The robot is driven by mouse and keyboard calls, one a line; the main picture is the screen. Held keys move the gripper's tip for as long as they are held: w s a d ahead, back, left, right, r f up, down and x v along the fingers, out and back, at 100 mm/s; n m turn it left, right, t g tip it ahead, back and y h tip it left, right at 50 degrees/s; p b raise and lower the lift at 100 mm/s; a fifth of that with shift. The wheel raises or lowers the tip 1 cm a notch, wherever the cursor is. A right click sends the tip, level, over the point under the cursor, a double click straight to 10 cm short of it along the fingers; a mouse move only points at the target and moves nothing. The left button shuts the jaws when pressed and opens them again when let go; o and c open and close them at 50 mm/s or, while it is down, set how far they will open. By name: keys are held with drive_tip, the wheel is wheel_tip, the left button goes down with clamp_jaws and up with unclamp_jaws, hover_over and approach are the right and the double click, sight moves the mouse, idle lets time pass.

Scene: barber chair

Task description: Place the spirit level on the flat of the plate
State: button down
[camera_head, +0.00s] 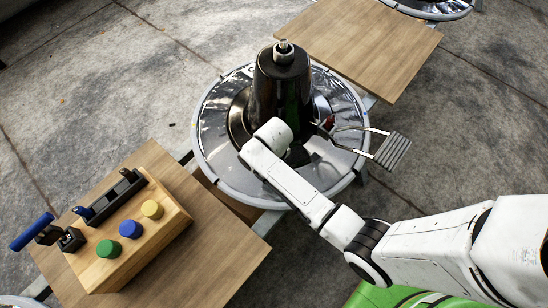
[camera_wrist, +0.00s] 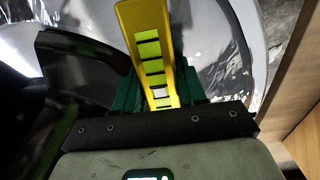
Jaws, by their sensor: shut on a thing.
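The spirit level (camera_wrist: 150,48) is a yellow bar with green windows and black bands. In the wrist view it stands out lengthwise from my gripper (camera_wrist: 157,90), whose green fingers are shut on its near end. The plate (camera_head: 212,153) is the broad, round, shiny metal base of the barber chair; its bright surface (camera_wrist: 205,40) also shows beyond the level in the wrist view. My arm reaches over the plate's front right part in the head view, hiding the gripper and level there. I cannot tell whether the level touches the plate.
A black cone-shaped column (camera_head: 279,85) rises from the plate, close beside my gripper. A metal footrest (camera_head: 391,151) juts out to the right. A wooden board (camera_head: 205,258) at lower left bears a wooden block (camera_head: 150,250) with coloured knobs and tools. Another board (camera_head: 365,40) lies at the back.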

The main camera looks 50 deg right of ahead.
drive_tip(key=shift+f, duration=0.1)
drive_tip(key=c, duration=0.9)
unclamp_jaws()
drive_tip(key=shift+o, duration=1.3)
